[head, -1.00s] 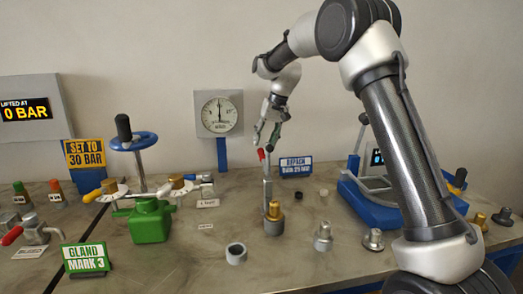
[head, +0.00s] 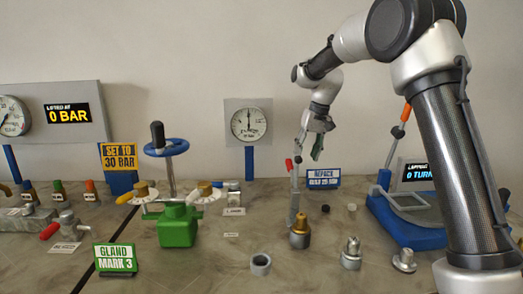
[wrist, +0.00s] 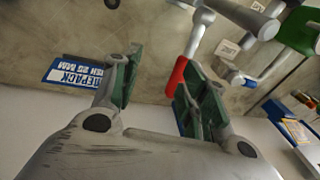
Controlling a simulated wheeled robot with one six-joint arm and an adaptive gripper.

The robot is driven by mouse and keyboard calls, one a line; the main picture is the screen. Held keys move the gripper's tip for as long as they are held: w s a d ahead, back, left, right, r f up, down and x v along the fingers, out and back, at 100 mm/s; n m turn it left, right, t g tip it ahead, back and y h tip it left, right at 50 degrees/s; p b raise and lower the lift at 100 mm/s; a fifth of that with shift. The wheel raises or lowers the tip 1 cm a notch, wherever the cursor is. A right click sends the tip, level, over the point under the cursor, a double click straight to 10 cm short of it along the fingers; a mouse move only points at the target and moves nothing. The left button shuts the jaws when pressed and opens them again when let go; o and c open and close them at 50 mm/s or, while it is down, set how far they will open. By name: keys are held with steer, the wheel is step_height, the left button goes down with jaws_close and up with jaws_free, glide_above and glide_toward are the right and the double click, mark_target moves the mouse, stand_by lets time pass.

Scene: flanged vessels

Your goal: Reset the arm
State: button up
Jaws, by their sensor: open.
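My gripper (head: 311,146) hangs from my arm over the back of the bench, fingers pointing down. In the wrist view its two green-padded fingers (wrist: 155,90) stand apart with nothing held between them. A grey upright lever with a red tip (head: 290,166) stands just left of the fingers in the head view; its red tip (wrist: 176,76) shows close beside one finger in the wrist view. I cannot tell whether they touch. The blue and white repack sign (head: 323,178) stands below and to the right of the gripper.
A brass-topped fitting (head: 300,232), a grey ring (head: 260,264) and silver fittings (head: 351,253) stand in front. A blue stand (head: 405,222) is at right. The gauge (head: 249,124) is behind.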

steer(key=s+d+r+t, duration=0.1)
steer(key=s+d, duration=0.4)
steer(key=s, duration=0.8)
steer(key=s+d+r+t+h, duration=0.1)
steer(key=s+d, duration=0.4)
steer(key=s, duration=0.9)
steer(key=s+d+r+t+h, duration=0.1)
steer(key=s+d, duration=0.4)
steer(key=s, duration=0.8)
steer(key=shift+s+d+r+m, duration=0.15)
steer(key=shift+d+r+m, duration=0.15)
steer(key=shift+d+r, duration=0.05)
